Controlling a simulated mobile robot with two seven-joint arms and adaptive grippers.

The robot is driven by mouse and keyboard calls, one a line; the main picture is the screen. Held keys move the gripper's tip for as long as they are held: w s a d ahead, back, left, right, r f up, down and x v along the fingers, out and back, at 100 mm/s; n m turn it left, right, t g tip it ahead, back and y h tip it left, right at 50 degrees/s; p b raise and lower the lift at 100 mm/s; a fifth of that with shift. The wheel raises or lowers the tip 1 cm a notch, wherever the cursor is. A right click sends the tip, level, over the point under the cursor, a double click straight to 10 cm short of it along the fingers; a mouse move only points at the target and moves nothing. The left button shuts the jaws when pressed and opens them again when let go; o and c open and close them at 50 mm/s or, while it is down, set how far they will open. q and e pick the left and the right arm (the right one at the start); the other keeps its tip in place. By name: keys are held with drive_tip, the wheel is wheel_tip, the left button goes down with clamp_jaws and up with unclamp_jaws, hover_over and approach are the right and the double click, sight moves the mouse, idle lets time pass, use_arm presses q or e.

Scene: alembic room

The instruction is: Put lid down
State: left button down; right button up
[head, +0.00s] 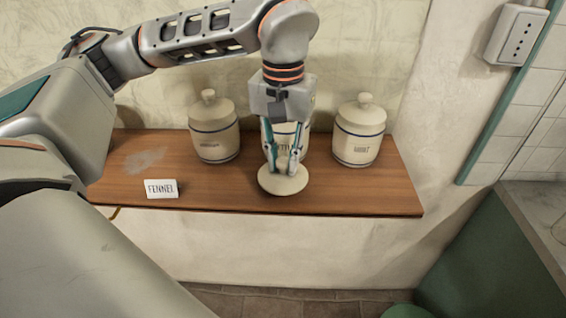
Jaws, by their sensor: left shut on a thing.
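A round cream lid (283,183) is at the front middle of the wooden shelf. My left gripper (284,168) points down over it and is shut on its knob, which the fingers mostly hide. The lid looks level and at the shelf surface; I cannot tell whether it touches the wood. Behind the gripper stands a cream jar (295,151), partly hidden, with its top covered from view by my gripper. My right gripper is not in view.
A lidded jar (214,142) stands to the left and another lidded jar (359,143) to the right. A small "FENNEL" card (161,189) stands at the front left of the wooden shelf (375,195). The shelf's right front is clear.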

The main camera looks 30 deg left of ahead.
sight(283, 159)
use_arm(q)
drive_tip(key=shift+w+a+f, duration=0.1)
drive_tip(key=shift+w+f, duration=0.05)
drive_tip(key=shift+f, duration=0.65)
drive_tip(key=shift+f, duration=0.2)
drive_tip(key=c, duration=1.8)
unclamp_jaws()
drive_tip(key=shift+c, duration=0.2)
drive_tip(key=shift+r, duration=0.1)
wheel_tip(283, 159, up, 12)
drive_tip(key=shift+r+p, duration=0.15)
drive_tip(key=shift+p, duration=0.3)
